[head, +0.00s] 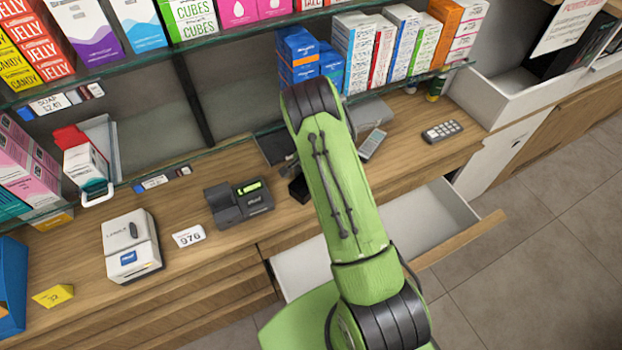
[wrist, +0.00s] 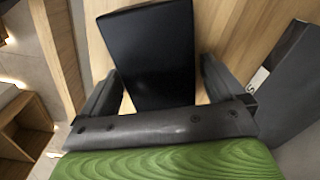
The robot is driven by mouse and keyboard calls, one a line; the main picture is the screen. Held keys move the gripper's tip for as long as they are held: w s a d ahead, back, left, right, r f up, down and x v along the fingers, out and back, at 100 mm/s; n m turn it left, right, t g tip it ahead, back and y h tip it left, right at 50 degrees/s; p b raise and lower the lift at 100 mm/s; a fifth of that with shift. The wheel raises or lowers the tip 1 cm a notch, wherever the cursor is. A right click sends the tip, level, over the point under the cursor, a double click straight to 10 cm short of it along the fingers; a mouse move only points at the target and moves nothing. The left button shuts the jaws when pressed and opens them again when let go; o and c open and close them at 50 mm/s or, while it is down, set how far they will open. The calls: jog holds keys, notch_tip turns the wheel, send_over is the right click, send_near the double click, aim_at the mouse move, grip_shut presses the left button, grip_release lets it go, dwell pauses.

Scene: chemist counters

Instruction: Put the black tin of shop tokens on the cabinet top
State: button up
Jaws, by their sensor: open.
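A black, smooth-sided block, which looks like the black tin (wrist: 150,40), fills the upper middle of the wrist view against pale wood. My gripper (wrist: 160,68) is open, with one dark finger on each side of the tin. I cannot tell whether either finger touches it. In the head view my green arm reaches down over the counter and mostly hides the gripper and the tin. A white-sided cabinet (head: 512,150) stands at the right end of the counter; I cannot tell whether its top is the cabinet top named.
An empty drawer (head: 440,213) stands open below the counter. On the wooden counter (head: 415,158) are a card terminal (head: 240,203), a label printer (head: 132,247), a grey remote (head: 372,144) and a dark keypad (head: 441,131). Glass shelves of boxes (head: 355,50) overhang the back.

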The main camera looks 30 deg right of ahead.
jog(key=shift+r, duration=0.1)
notch_tip(320, 180, up, 8)
jog(key=p, duration=0.4)
jog(key=shift+f, duration=0.2)
